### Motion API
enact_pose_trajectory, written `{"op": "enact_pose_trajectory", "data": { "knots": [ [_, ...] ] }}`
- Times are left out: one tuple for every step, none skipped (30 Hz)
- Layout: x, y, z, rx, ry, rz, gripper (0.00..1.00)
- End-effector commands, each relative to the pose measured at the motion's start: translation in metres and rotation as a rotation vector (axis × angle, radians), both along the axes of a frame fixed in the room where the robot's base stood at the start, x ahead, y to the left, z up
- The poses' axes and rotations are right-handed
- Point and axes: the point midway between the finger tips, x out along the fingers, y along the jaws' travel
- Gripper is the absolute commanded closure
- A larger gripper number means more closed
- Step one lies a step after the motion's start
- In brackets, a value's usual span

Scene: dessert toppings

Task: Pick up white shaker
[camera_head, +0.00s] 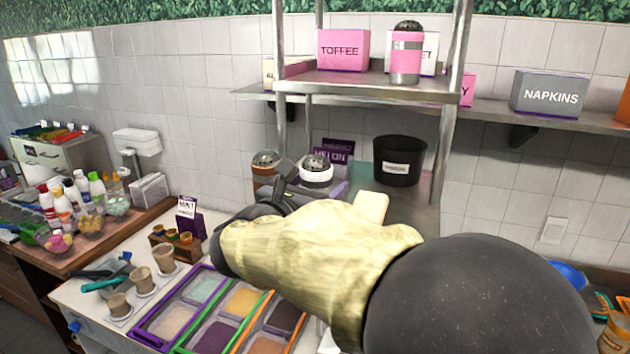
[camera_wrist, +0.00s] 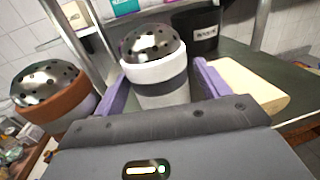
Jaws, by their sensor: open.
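The white shaker (camera_head: 316,175) stands upright on the lower metal shelf, with a dark perforated dome lid, a white collar and a grey band. In the wrist view the white shaker (camera_wrist: 158,75) sits centrally between the two purple fingers of my gripper (camera_wrist: 160,88). The fingers are apart, one on each side of it, with gaps showing, so my gripper is open. In the head view my arm hides the shaker's lower part and most of my gripper.
A brown shaker (camera_wrist: 48,95) stands close on the left, outside the left finger. A black bucket (camera_head: 399,160) is behind to the right. A pale wooden block (camera_wrist: 240,90) lies just right of the right finger. Metal posts (camera_head: 447,110) and an upper shelf (camera_head: 345,82) frame the space.

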Motion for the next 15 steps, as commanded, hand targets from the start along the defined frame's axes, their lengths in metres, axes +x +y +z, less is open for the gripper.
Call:
{"op": "enact_pose_trajectory", "data": {
  "knots": [
    [-0.0001, -0.0003, -0.0006, 0.0, 0.0, -0.001, 0.25],
    [0.0, -0.0004, -0.0006, 0.0, 0.0, -0.001, 0.25],
    [0.0, -0.0007, -0.0006, 0.0, 0.0, -0.002, 0.25],
    [0.0, -0.0009, -0.0006, 0.0, 0.0, -0.002, 0.25],
    [0.0, -0.001, -0.0006, 0.0, 0.0, -0.002, 0.25],
    [0.0, -0.0012, -0.0006, 0.0, 0.0, -0.003, 0.25],
    [0.0001, -0.0013, -0.0006, 0.0, 0.0, -0.003, 0.25],
    [0.0001, -0.0014, -0.0006, 0.0, 0.0, -0.003, 0.25],
    [0.0001, -0.0015, -0.0006, 0.0, 0.0, -0.003, 0.25],
    [0.0002, -0.0016, -0.0006, 0.0, 0.001, -0.003, 0.25],
    [0.0002, -0.0016, -0.0006, 0.0, 0.0, -0.003, 0.25],
    [0.0001, -0.0017, -0.0005, 0.0, 0.001, -0.004, 0.25],
    [0.0001, -0.0017, -0.0005, 0.0, 0.001, -0.003, 0.31],
    [0.0001, -0.0017, -0.0006, 0.0, 0.001, -0.004, 0.37],
    [0.0001, -0.0017, -0.0005, 0.0, 0.001, -0.004, 0.45]
  ]
}}
